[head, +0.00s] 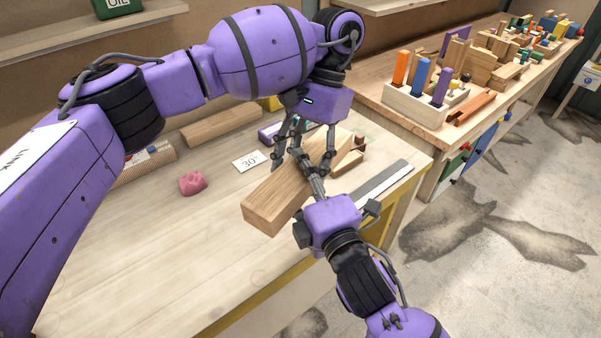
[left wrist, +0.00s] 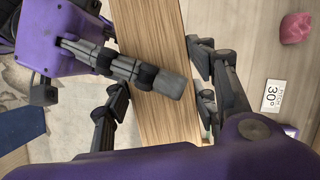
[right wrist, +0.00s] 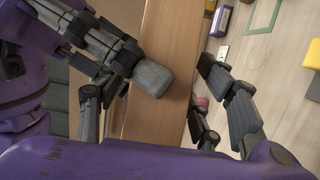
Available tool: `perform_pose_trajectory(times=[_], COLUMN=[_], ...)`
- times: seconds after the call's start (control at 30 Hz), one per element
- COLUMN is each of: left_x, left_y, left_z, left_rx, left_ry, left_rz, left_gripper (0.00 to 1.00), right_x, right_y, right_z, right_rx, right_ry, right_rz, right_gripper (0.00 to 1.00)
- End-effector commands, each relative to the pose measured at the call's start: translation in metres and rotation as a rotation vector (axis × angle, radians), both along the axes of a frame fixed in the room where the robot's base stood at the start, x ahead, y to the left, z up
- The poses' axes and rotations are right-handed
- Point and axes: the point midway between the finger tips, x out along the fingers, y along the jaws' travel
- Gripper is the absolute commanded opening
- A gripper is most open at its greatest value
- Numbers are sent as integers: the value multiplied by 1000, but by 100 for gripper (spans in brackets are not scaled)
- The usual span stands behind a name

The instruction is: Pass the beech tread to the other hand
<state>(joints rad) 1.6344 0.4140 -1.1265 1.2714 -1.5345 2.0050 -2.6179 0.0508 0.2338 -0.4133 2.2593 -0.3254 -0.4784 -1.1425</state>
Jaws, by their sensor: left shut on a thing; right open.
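The beech tread (head: 268,207) is a long pale wooden block held above the workbench, its near end toward the front. My left gripper (head: 304,160) reaches down from above and is shut on it across its width; the left wrist view shows the tread (left wrist: 150,45) between its fingers. My right gripper (head: 310,178) comes from the front right and is open. In the right wrist view its fingers lie on either side of the tread (right wrist: 166,35), with a gap visible at the right. Finger contact beneath is hidden.
The workbench (head: 150,250) holds a pink lump (head: 193,183), a "30°" card (head: 250,162), a wooden beam (head: 222,125) and a metal rule (head: 384,184). A second bench with a peg block (head: 415,106) stands behind right. The bench's front left is clear.

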Motion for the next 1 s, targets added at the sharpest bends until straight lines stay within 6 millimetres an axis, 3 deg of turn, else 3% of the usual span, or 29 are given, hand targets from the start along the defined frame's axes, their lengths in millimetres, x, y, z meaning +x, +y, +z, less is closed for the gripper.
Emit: perform_pose_trajectory(times=[0.33,0.8,0.87,0.9,1.0], left_x=[0,0,0,0,0], left_y=[0,0,0,0,0], left_z=[2,2,2,2,2], left_rx=[-1,-1,-1,-1,-1], left_ry=[-2,-2,-2,-2,-2], left_rz=[0,0,0,0,0], left_gripper=[3,3,3,54,67], right_x=[4,4,4,4,4], right_y=[1,1,1,2,2], right_z=[1,0,0,2,2], right_rx=[0,0,-1,1,1], right_ry=[-1,1,2,-3,-3], right_rz=[0,0,0,1,1], right_gripper=[61,1,0,0,0])
